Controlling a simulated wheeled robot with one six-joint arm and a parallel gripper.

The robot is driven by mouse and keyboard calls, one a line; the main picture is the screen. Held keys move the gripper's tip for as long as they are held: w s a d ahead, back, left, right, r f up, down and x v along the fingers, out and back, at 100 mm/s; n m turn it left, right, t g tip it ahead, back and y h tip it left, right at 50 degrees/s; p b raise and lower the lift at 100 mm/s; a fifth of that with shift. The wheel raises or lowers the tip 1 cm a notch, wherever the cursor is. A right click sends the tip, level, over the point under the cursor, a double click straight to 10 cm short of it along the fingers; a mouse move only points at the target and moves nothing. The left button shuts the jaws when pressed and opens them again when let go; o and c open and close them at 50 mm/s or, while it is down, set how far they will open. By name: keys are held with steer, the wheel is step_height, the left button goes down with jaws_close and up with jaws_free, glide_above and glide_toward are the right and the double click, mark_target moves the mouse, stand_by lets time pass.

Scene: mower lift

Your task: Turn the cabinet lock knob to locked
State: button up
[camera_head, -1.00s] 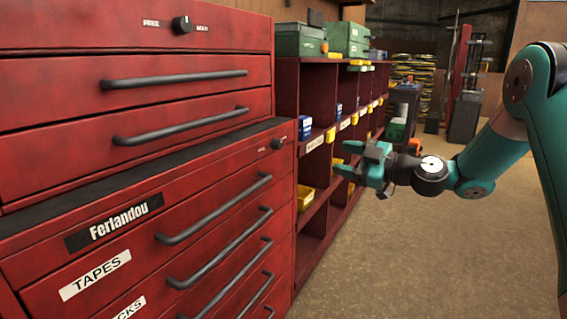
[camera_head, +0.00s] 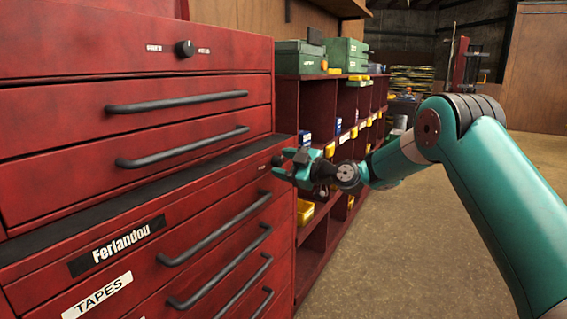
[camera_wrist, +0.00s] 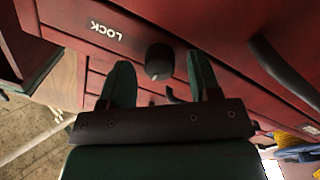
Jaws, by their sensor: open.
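The black lock knob (camera_wrist: 158,62) shows in the wrist view on a red cabinet front, beside the white word LOCK (camera_wrist: 107,30), which appears upside down. My gripper (camera_wrist: 158,75) is open, with one finger on each side of the knob in the picture. I cannot tell whether either finger touches it. In the head view my gripper (camera_head: 279,164) is at the right end of the lower red cabinet's top drawer (camera_head: 195,215) and largely hides the knob there. Another black knob (camera_head: 184,49) with white labels is on the upper red chest (camera_head: 80,55).
Dark bar handles (camera_head: 215,230) stick out from the drawers; one handle (camera_wrist: 280,70) is near the gripper in the wrist view. Red shelving (camera_head: 312,255) with yellow bins and green boxes (camera_head: 299,58) stands to the right. The floor (camera_head: 420,270) at right is open.

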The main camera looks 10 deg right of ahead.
steer(key=shift+w+a, duration=0.1)
steer(key=shift+c, duration=0.5)
steer(key=c, duration=0.8)
steer(key=shift+c, duration=0.2)
